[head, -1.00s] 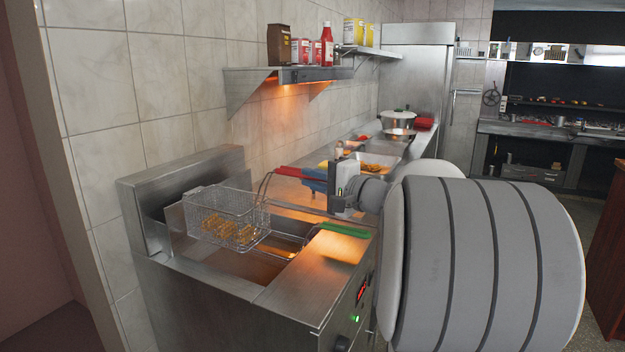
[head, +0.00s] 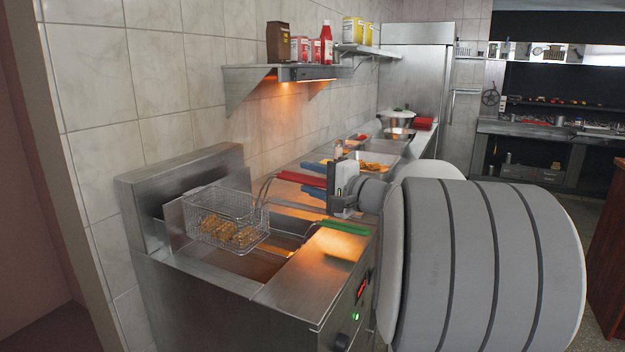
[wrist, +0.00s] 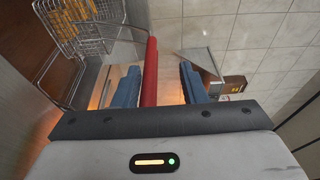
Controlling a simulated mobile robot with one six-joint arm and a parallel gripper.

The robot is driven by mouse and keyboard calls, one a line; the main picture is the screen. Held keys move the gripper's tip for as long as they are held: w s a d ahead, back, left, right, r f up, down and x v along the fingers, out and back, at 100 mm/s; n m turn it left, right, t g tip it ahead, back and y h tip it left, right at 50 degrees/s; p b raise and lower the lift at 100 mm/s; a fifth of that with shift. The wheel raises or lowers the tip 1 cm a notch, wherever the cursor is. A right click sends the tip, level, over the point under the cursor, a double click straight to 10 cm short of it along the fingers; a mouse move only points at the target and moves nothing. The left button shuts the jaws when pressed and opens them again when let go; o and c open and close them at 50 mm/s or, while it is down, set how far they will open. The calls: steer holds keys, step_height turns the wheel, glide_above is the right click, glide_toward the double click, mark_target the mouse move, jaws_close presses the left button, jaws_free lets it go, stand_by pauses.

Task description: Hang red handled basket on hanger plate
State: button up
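The wire basket (head: 222,232) with golden food in it is above the fryer well, its rear side against the upright hanger plate (head: 174,226). I cannot tell from here whether its hook sits over the plate edge. Its red handle (head: 302,179) reaches right to my gripper (head: 314,178). In the wrist view the red handle (wrist: 150,72) lies between the blue fingers of my gripper (wrist: 160,85), close to the left finger and clear of the right one. The fingers are apart. The basket (wrist: 88,22) is partly cut off at top left there.
A green handle (head: 343,227) lies low over the fryer's front ledge, just below my gripper. The fryer back wall (head: 185,165) stands behind the plate. A shelf (head: 285,74) with bottles and cans juts from the tiled wall above. Food trays line the counter beyond.

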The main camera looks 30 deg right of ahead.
steer(key=v, duration=0.8)
steer(key=s+a+f+n+g+y+p, duration=0.1)
steer(key=s+a+f+n+g+p, duration=0.2)
steer(key=a, duration=0.5)
steer(key=s+a+f+n+g+p, duration=0.1)
steer(key=a+f+g, duration=0.2)
steer(key=a+g, duration=0.3)
steer(key=s+a+f+n+g+h+p, duration=0.2)
steer(key=s+f+n+h+p, duration=0.1)
steer(key=s, duration=0.4)
steer(key=s+a+f+n+g+h+p, duration=0.3)
steer(key=s+f+n+h, duration=0.1)
steer(key=s, duration=0.4)
steer(key=shift+n+h, duration=0.5)
steer(key=shift+n, duration=0.7)
steer(key=shift+f, duration=0.15)
